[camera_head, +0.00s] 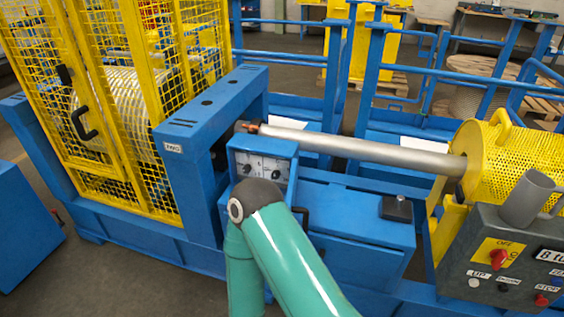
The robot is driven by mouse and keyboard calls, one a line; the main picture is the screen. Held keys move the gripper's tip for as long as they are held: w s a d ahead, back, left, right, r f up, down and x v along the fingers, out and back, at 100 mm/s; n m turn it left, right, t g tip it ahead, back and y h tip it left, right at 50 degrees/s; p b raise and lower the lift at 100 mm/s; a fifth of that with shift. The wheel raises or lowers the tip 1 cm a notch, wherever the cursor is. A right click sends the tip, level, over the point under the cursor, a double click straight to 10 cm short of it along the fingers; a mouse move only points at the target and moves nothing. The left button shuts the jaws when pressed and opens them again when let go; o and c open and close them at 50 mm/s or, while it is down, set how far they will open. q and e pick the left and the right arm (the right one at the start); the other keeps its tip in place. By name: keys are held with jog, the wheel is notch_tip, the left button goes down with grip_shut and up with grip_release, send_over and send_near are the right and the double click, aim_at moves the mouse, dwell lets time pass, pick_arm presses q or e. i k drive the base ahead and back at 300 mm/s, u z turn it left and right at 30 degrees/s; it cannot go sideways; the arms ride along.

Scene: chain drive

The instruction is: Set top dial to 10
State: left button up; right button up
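A small blue control box (262,148) stands at the middle of the machine. On its front is a white panel (262,165) with two dark dial knobs side by side, a left dial (247,169) and a right dial (275,174). Their scale marks are too small to read, and I cannot tell which one is the top dial. A teal arm, apparently mine, bends at its joint just below the panel and hides part of the box's lower front. Neither of my grippers shows in the frame.
A grey horizontal shaft (365,150) runs behind the box to a yellow perforated guard (502,163). A yellow mesh cage (150,70) stands at left. At right, a dark panel (455,262) carries a red selector (497,258); a grey mug-like object (525,200) is above it.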

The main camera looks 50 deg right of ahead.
aim_at(248, 168)
jog(key=z, duration=0.4)
jog(key=i, duration=0.9)
jog(key=z, duration=0.65)
jog(key=k, duration=0.75)
jog(key=z, duration=0.2)
jog(key=i, duration=0.8)
